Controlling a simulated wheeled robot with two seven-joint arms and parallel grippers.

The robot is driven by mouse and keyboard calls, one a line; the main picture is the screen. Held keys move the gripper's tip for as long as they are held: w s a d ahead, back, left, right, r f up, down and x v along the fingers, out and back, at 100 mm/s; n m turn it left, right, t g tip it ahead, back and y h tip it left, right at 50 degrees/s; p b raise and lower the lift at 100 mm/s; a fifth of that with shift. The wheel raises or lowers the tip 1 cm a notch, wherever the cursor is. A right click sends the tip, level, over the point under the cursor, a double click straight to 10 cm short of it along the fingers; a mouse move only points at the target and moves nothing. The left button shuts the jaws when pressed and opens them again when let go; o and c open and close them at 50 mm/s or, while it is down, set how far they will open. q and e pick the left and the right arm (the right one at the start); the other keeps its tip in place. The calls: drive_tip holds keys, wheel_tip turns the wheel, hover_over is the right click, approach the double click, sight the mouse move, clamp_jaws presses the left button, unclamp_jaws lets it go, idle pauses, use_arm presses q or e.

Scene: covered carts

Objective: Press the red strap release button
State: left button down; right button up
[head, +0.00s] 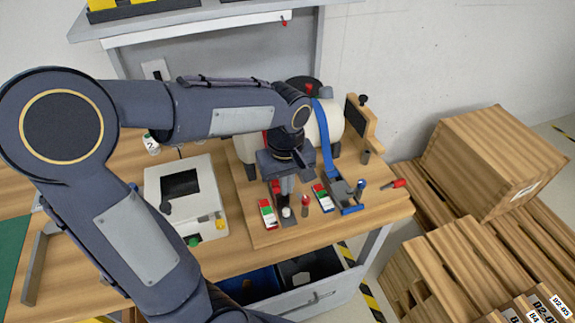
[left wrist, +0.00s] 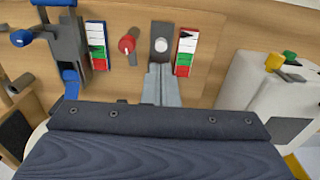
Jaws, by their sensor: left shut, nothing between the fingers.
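A round white button (head: 287,212) sits on a dark grey buckle on the wooden board, beside a red-framed label (head: 267,213). It also shows in the left wrist view (left wrist: 161,45). A small red piece (head: 276,186) shows beside my gripper, and the red strap is mostly hidden behind my arm. My left gripper (head: 287,199) is shut and empty, pointing down with its tips close to the white button. In the left wrist view the fingers (left wrist: 162,75) reach toward the button; I cannot tell whether they touch. My right gripper is not in view.
A red knob (head: 305,201) stands just right of the button. Further right are a blue-framed label (head: 323,197) and a blue strap (head: 325,140) with its buckle (head: 346,196). A white box (head: 182,195) stands left. Wooden crates (head: 490,160) are at the right.

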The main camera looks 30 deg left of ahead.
use_arm(q)
wheel_tip(320, 180, up, 5)
drive_tip(key=shift+w+a+r, duration=0.1)
drive_tip(key=shift+r, duration=0.05)
idle(0.5)
drive_tip(key=s+d+f+m+t+h, duration=0.1)
drive_tip(key=s+m+t+h, duration=0.1)
drive_tip(key=s+m, duration=0.2)
drive_tip(key=s+d+f+m+t+h, duration=0.1)
drive_tip(key=s+m+t, duration=0.2)
drive_tip(key=s, duration=0.6)
drive_tip(key=shift+s+d+f+m+h, duration=0.35)
drive_tip(key=shift+d+m+h, duration=0.05)
drive_tip(key=shift+m, duration=0.2)
idle(0.6)
